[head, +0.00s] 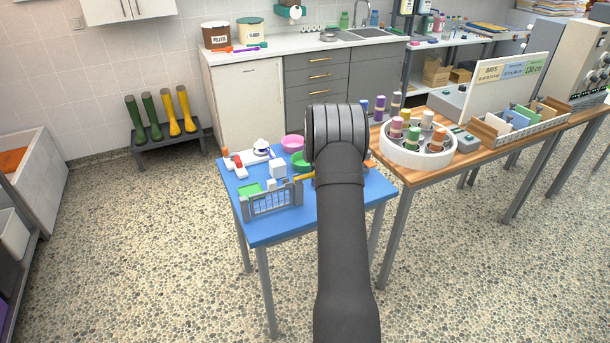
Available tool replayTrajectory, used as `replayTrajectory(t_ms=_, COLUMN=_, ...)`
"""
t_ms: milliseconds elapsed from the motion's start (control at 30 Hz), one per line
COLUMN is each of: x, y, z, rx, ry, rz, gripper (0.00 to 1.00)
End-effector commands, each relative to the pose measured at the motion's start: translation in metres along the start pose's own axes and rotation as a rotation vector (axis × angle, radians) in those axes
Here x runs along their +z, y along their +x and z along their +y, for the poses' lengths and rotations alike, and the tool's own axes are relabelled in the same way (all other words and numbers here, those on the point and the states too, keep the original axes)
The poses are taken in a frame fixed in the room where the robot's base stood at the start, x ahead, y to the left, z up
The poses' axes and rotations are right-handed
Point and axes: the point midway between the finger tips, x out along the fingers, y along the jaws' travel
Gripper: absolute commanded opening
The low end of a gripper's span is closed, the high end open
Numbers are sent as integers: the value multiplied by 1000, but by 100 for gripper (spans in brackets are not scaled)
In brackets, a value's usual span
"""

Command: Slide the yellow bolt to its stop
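A small yellow piece (304,177), which looks like the yellow bolt, shows on the blue table (290,228) just left of my dark arm. Its right end is hidden behind the arm, so I cannot tell how far along it is. A small grey barred gate (272,203) stands upright at the table's front left. My arm rises through the middle of the head view and covers the table's centre. My gripper is hidden behind my own arm, and I cannot see whether it touches anything.
A green bowl (300,162), a pink bowl (292,142), a white block (278,169) and a red-and-white item (238,165) crowd the back left of the table. The front strip is clear. A wooden table (405,176) with a white round carousel (420,160) stands right.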

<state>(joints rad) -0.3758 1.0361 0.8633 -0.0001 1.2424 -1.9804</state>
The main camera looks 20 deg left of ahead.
Motion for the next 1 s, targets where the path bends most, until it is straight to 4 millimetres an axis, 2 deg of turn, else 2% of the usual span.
replayTrajectory(t_ms=1000, x=-34, y=-1, z=1, rx=1, ry=-1, rz=0, gripper=14)
